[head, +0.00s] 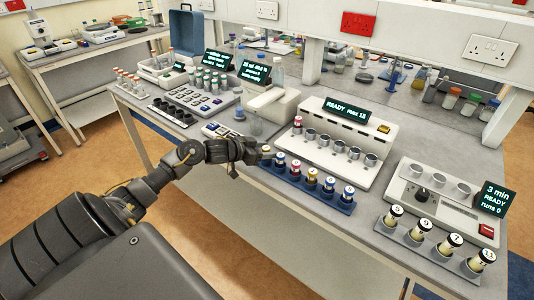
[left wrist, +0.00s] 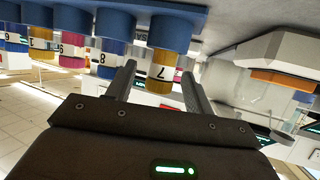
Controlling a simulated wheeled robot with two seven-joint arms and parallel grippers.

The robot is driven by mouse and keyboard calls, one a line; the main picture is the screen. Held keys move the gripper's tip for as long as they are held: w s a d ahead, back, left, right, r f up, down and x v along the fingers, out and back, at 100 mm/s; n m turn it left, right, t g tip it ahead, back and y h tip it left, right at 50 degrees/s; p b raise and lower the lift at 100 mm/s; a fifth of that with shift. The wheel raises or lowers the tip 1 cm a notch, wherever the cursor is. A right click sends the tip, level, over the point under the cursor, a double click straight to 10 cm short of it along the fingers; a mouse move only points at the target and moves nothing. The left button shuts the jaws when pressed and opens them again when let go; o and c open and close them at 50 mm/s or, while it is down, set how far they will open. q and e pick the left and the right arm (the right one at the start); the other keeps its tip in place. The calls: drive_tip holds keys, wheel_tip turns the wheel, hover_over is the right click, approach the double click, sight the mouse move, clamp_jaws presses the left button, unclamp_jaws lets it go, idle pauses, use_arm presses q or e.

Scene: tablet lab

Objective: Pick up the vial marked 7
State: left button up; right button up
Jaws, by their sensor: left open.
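The vial marked 7 (left wrist: 162,73) has a yellow-orange cap and a white label. It stands in the end socket of the blue rack (left wrist: 190,8), which looks upside down in the left wrist view. In the head view the vial (head: 266,150) is at the left end of that rack (head: 300,183), partly hidden by my gripper. My left gripper (head: 247,156) is beside it; in the left wrist view its open fingers (left wrist: 160,80) show on either side of the vial. I cannot tell whether they touch it. My right gripper is not in view.
A blue-capped vial marked 8 (left wrist: 104,62) stands beside it, with several more along the rack. A white machine reading READY (head: 335,140) is behind.

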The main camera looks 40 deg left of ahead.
sight(265, 148)
use_arm(q)
drive_tip(key=shift+w+d+f, duration=0.1)
drive_tip(key=shift+w+f, duration=0.05)
drive_tip(key=shift+w, duration=0.05)
drive_tip(key=c, duration=1.1)
drive_tip(key=shift+o, duration=0.2)
drive_tip(key=shift+r, duration=0.55)
drive_tip(key=shift+s+a+r+b, duration=0.1)
drive_tip(key=shift+r+b, duration=0.25)
drive_tip(key=shift+r, duration=0.25)
drive_tip(key=shift+s+a+r+b, duration=0.1)
drive_tip(key=shift+r+b, duration=0.2)
drive_tip(key=shift+r, duration=0.3)
drive_tip(key=s+a+r+b, duration=0.2)
drive_tip(key=s+a+r, duration=0.6)
drive_tip(key=s+r, duration=0.2)
drive_tip(key=shift+s+b, duration=0.3)
drive_tip(key=shift+s, duration=0.1)
